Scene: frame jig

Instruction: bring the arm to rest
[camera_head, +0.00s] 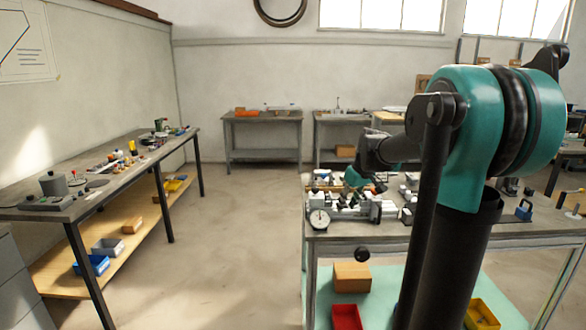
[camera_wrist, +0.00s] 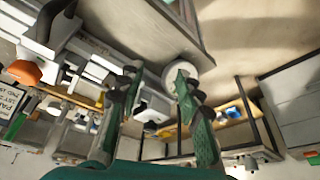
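My gripper (camera_wrist: 157,82) shows in the wrist view with its two green-padded fingers apart and nothing clearly held between them. In the head view my arm reaches forward over the right workbench (camera_head: 340,228), and the gripper end (camera_head: 356,177) is low over the white and grey jig parts (camera_head: 350,210) there. The wrist view is turned over and shows the white jig parts (camera_wrist: 95,62) close beside the fingers. A round dial gauge (camera_head: 319,219) stands at the front left of this bench. My arm hides part of the bench.
A long bench (camera_head: 110,190) with small tools and a wooden lower shelf stands at the left. Two grey tables (camera_head: 262,117) (camera_head: 345,118) stand at the back wall. A red bin (camera_head: 347,317) and a cardboard box (camera_head: 352,277) are under the right bench. The middle floor is clear.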

